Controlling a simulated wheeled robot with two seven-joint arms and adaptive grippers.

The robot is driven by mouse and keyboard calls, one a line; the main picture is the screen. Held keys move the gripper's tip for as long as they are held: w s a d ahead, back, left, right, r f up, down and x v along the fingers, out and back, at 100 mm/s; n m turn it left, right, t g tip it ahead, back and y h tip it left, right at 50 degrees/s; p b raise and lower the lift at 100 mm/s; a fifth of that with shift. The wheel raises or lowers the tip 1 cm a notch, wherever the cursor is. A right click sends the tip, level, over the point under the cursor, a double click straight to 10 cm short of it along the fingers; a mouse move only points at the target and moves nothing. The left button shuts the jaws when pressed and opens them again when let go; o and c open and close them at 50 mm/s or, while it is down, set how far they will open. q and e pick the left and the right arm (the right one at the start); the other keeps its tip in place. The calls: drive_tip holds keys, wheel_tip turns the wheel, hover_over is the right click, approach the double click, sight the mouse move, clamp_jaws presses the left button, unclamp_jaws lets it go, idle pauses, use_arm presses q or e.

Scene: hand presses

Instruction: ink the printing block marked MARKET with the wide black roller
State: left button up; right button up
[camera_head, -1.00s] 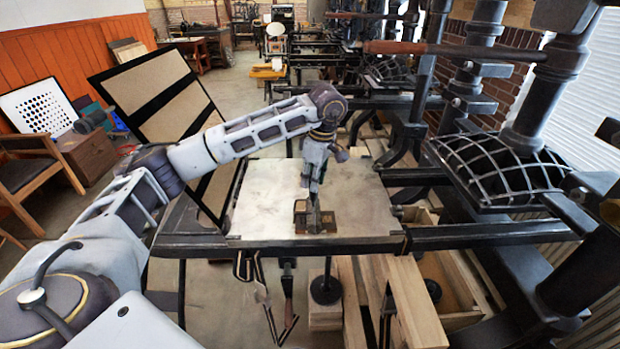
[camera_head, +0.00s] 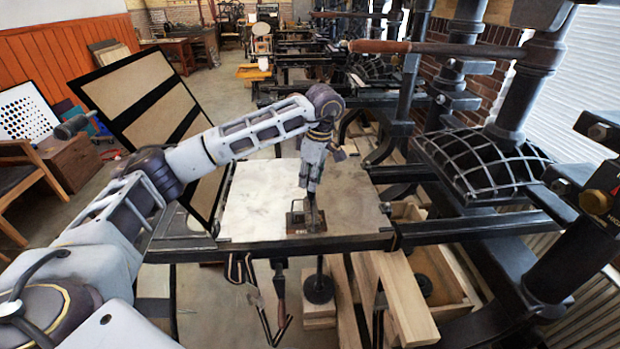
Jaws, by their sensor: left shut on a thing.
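The printing block (camera_head: 299,225) is a small brown piece lying near the front edge of the pale press bed (camera_head: 255,205). Its marking is too small to read. My left gripper (camera_head: 314,216) points down over the right part of the block, shut on a small dark thing at its fingertips. This looks like the wide black roller, but it is mostly hidden by the fingers. I cannot tell whether it touches the block. My right gripper is not in view.
A black gridded press part (camera_head: 484,165) and iron posts stand at the right. A tilted framed panel (camera_head: 150,95) stands behind the bed at the left. Tools hang below the front rail, beside wooden beams (camera_head: 400,300). The bed around the block is clear.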

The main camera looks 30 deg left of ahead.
use_arm(q)
drive_tip(key=shift+w+d+f, duration=0.1)
drive_tip(key=shift+w+d, duration=0.35)
drive_tip(key=shift+d, duration=0.3)
drive_tip(key=shift+w+d, duration=0.4)
drive_tip(key=shift+d, duration=0.35)
drive_tip(key=shift+s+a, duration=0.1)
drive_tip(key=shift+a, duration=0.05)
drive_tip(key=shift+s+a, duration=0.3)
drive_tip(key=shift+a, duration=0.2)
drive_tip(key=shift+s+a, duration=0.3)
drive_tip(key=shift+a, duration=0.2)
drive_tip(key=shift+s+a, duration=0.2)
drive_tip(key=shift+a, duration=0.15)
drive_tip(key=shift+s+a+r+b, duration=0.1)
drive_tip(key=shift+s+a+b, duration=0.15)
drive_tip(key=shift+s+a, duration=0.35)
drive_tip(key=shift+s+a+r+b, duration=0.1)
drive_tip(key=shift+s+a+b, duration=0.15)
drive_tip(key=shift+a, duration=0.7)
